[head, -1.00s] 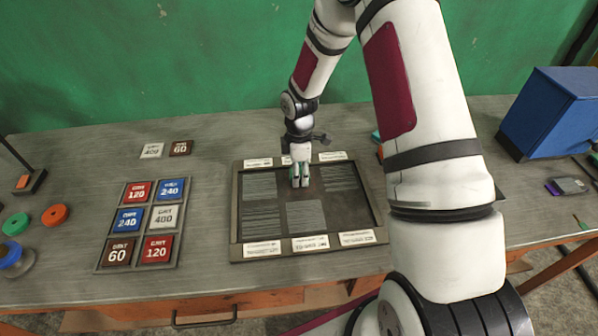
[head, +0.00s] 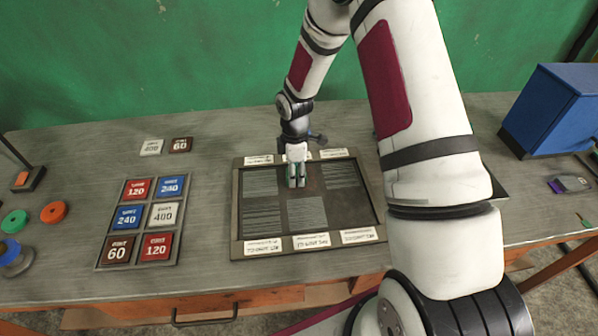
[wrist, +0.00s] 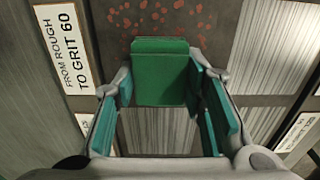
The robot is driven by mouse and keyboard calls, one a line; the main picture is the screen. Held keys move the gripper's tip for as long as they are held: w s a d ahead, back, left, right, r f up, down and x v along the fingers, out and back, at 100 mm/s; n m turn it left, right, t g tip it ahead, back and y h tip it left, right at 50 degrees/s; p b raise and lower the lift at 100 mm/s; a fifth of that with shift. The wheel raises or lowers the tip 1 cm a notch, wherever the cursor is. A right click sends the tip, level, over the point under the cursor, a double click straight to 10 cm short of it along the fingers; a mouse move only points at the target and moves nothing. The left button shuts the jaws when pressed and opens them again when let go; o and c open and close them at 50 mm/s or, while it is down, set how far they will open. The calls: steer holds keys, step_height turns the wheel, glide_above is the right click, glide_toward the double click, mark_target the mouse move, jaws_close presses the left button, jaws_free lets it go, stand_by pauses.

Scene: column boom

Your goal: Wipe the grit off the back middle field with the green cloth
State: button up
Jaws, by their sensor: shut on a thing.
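My gripper (head: 296,182) points down over the framed board, at its back middle field. In the wrist view my gripper (wrist: 160,88) is shut on the green cloth (wrist: 160,70), a small folded block between the teal finger pads. Reddish grit specks (wrist: 175,14) lie scattered on the dark surface at the top of the wrist view, beyond the cloth. The framed board (head: 236,215) has grey brushed-metal fields and white labels along its back and front edges. My gripper hides much of the back middle field in the head view. I cannot tell whether the cloth touches the surface.
A tray of grit tiles (head: 141,212) stands left of the board, with two loose tiles (head: 180,145) behind it. Orange (head: 54,212) and green (head: 15,222) discs lie at the far left. A blue box (head: 555,110) stands at the right. My arm covers the bench right of the board.

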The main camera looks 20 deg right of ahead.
steer(key=shift+w+a, duration=0.1)
steer(key=shift+a, duration=0.2)
steer(key=shift+d, duration=0.15)
steer(key=shift+s+d+f, duration=0.1)
steer(key=shift+s+d, duration=0.2)
steer(key=shift+d, duration=0.55)
steer(key=shift+s+d, duration=0.25)
steer(key=shift+d, duration=0.6)
steer(key=shift+w+a, duration=0.3)
steer(key=shift+a, duration=0.65)
steer(key=shift+w+a, duration=0.25)
steer(key=shift+a, duration=0.65)
steer(key=shift+d, duration=0.1)
steer(key=shift+s+d, duration=0.3)
steer(key=shift+d, duration=0.55)
